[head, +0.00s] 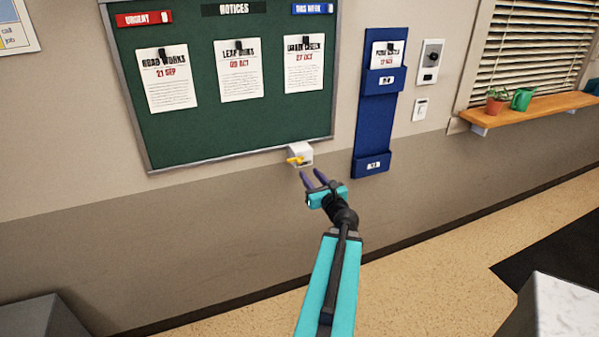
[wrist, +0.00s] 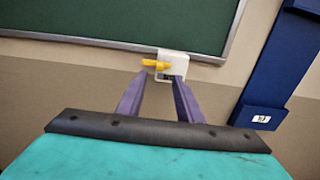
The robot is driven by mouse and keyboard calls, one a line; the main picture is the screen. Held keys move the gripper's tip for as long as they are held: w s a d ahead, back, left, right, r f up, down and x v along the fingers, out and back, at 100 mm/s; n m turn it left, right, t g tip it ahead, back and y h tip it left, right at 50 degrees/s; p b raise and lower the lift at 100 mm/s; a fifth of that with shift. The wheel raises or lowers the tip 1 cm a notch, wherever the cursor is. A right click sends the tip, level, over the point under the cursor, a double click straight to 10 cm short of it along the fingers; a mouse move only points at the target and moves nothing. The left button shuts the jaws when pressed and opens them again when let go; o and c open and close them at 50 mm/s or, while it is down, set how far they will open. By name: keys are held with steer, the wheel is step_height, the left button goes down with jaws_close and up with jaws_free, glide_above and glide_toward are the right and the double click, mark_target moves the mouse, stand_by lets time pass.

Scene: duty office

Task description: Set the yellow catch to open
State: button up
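The yellow catch (head: 296,160) is a small lever on a white box (head: 303,152) at the lower right edge of the green notice board. In the wrist view the catch (wrist: 155,64) points left, about level, from the white box (wrist: 174,61). My gripper (head: 312,177) is just below and in front of the box in the head view. In the wrist view its two purple fingers (wrist: 159,88) are apart with nothing between them, pointing toward the box. The fingers appear short of the catch. The box's lower part is partly hidden behind the right fingertip.
The green notice board (head: 215,125) with several pinned sheets is above the catch. A blue wall holder (head: 374,130) hangs to its right. A wooden shelf (head: 535,108) with a plant and a green watering can is further right. The wall below the board is bare.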

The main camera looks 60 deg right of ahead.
mark_target(300, 162)
steer(key=shift+f, duration=0.15)
steer(key=shift+p+x, duration=1.15)
steer(key=shift+x, duration=3.05)
jaws_close()
